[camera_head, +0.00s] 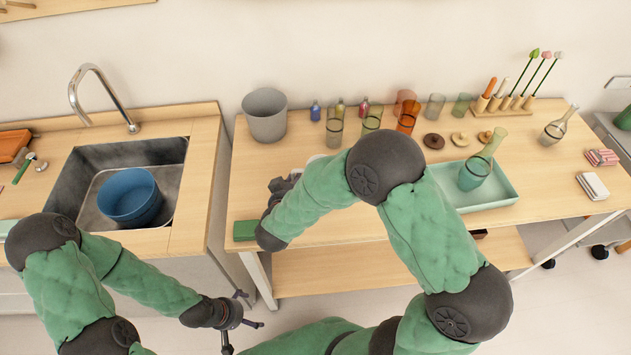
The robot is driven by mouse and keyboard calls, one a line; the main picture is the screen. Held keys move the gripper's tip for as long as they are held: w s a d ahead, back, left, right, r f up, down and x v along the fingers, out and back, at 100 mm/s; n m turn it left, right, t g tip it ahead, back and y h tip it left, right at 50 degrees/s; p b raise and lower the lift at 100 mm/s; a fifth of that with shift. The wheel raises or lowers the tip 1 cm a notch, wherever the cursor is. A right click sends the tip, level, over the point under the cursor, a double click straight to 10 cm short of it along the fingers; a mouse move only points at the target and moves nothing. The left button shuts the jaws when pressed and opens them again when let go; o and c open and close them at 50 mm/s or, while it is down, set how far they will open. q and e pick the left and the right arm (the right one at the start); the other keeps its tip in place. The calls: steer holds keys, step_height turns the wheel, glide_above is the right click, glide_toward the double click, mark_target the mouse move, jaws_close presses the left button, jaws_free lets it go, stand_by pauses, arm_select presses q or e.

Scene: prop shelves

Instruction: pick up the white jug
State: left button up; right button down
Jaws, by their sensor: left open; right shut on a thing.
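A white rounded piece, which looks like the white jug (315,158), shows on the wooden table behind my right forearm. Most of it is hidden by the arm, so its handle and base cannot be seen. My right gripper (283,184) is at the left side of this white piece, low over the table, and is shut on it; the fingertips are largely hidden by my wrist. My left gripper (243,314) is open and empty, low in front of the gap between sink counter and table.
A grey bucket (265,115) stands behind my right gripper. Several glasses, including an orange one (408,117), and small bottles line the back. A pale green tray (494,200) holds a carafe (477,171). A green block (245,230) lies near the front left edge.

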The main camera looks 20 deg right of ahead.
mark_target(293, 174)
steer(key=shift+r, duration=0.15)
steer(key=shift+r, duration=0.35)
step_height(293, 174, up, 3)
steer(key=shift+f+p, duration=0.2)
steer(key=shift+p, duration=0.8)
steer(key=s+d+r+p, duration=0.4)
steer(key=s+d+r, duration=0.5)
steer(key=d, duration=0.1)
steer(key=shift+d+r+p, duration=0.25)
steer(key=shift+d+p, duration=0.05)
steer(key=shift+d, duration=0.05)
